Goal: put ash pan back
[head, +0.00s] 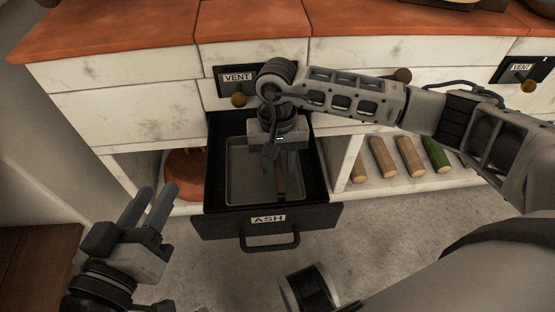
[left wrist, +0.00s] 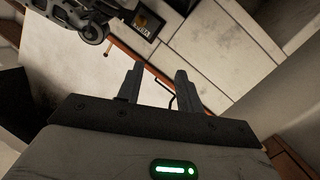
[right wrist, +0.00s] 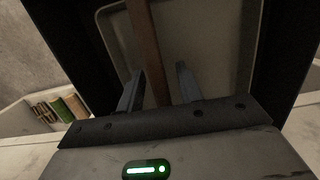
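The grey ash pan (head: 238,178) sits inside the open black drawer labelled ASH (head: 220,222). A brown bar (head: 281,184) runs along the pan; it also shows in the right wrist view (right wrist: 146,50). My right gripper (head: 274,166) points down over the drawer. In the right wrist view its fingers (right wrist: 158,85) are apart, with the brown bar between or just beyond them; I cannot tell whether they touch it. My left gripper (head: 157,188) is open and empty, left of the drawer front. The left wrist view shows its fingers (left wrist: 157,80) apart.
A vent plate with a brass knob (head: 238,99) is above the drawer. Another vent plate (head: 522,68) is at far right. Logs (head: 411,156) lie in a lower right niche; a reddish round object (head: 185,172) is in the left one.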

